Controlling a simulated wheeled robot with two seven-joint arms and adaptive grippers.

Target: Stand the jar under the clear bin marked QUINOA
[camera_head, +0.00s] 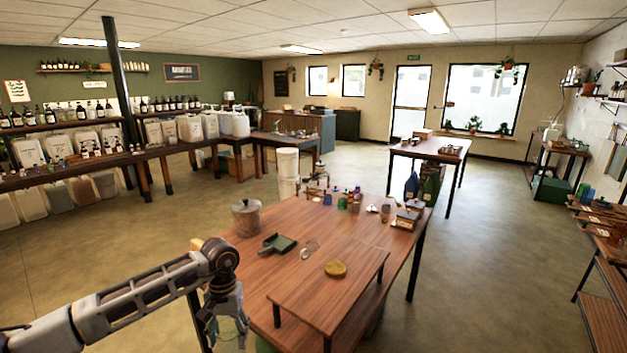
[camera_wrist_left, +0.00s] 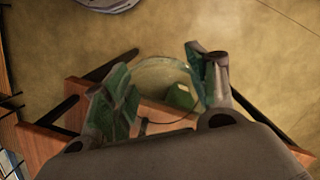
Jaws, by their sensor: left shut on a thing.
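My left gripper (camera_head: 228,335) hangs low beside the left front edge of the near wooden table, pointing down. In the left wrist view my left gripper (camera_wrist_left: 165,90) has its green-padded fingers closed on the two sides of a clear glass jar (camera_wrist_left: 165,67). Only the jar's round, see-through rim and wall show clearly; I cannot make it out in the head view. Several pale bins (camera_head: 60,147) with dispensers stand on the long left-hand bench, but their labels are too small to read, so I cannot tell which is marked QUINOA. My right gripper is not in view.
The floor (camera_head: 130,235) toward the left bench is clear.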

